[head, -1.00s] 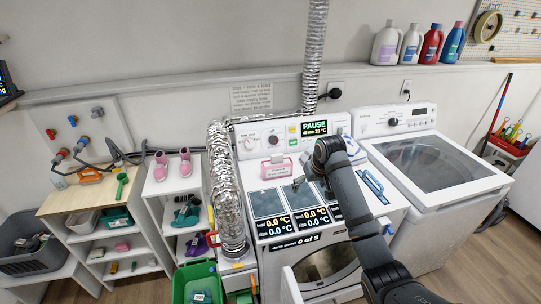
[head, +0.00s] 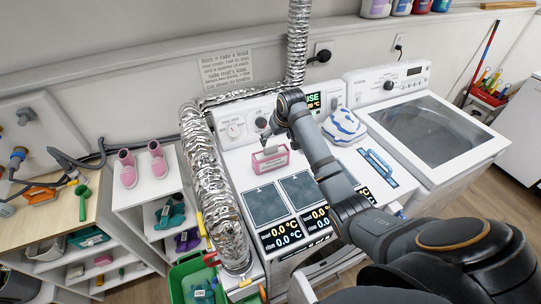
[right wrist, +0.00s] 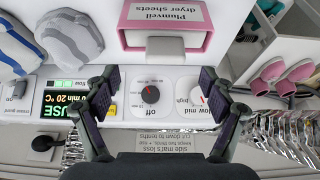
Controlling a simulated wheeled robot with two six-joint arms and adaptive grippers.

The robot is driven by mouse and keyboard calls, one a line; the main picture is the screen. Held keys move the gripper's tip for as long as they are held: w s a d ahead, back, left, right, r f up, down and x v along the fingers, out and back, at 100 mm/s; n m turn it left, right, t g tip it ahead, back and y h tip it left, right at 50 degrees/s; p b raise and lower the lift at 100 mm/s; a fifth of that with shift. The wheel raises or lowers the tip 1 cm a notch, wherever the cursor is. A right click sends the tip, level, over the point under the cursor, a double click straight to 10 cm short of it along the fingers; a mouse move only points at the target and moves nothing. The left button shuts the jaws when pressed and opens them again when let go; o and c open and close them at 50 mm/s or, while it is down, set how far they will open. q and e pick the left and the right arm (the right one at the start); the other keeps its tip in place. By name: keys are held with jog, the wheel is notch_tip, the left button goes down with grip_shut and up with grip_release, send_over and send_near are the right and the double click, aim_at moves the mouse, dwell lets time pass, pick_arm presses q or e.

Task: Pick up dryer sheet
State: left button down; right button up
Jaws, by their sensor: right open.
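A pink and white box of dryer sheets (head: 271,161) stands on the dryer's top, behind two dark panels. In the right wrist view its label (right wrist: 165,12) reads "Plumveil dryer sheets". A pale grey-white piece (right wrist: 155,42) shows in the box's pink-edged opening; I cannot tell whether it is a sheet. My right gripper (head: 266,138) is over the back of the box. In the right wrist view my right gripper (right wrist: 157,88) is open and empty, its fingers spread and apart from the box. My left gripper is not in view.
A blue-and-white striped cloth (head: 344,126) lies right of the box. The control panel (head: 236,130) rises behind. A foil duct (head: 213,185) stands on the left. A shelf with pink shoes (head: 127,168) is further left. The washer (head: 436,130) stands at right.

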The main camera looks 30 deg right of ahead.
aim_at(271, 145)
jog(key=shift+w+f, duration=0.9)
jog(key=shift+f, duration=0.25)
jog(key=shift+w+f+p, duration=0.35)
jog(key=shift+f+p, duration=0.05)
jog(key=shift+p, duration=0.05)
jog(key=shift+a+f+p, duration=0.25)
jog(key=shift+f+p, duration=0.2)
jog(key=shift+p, duration=0.15)
jog(key=shift+p+x, duration=0.35)
jog(key=shift+x, duration=1.5)
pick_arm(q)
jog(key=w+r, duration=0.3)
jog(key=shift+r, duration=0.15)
pick_arm(e)
jog(key=shift+s+a, duration=0.1)
jog(key=shift+s, duration=0.05)
jog(key=c, duration=0.8)
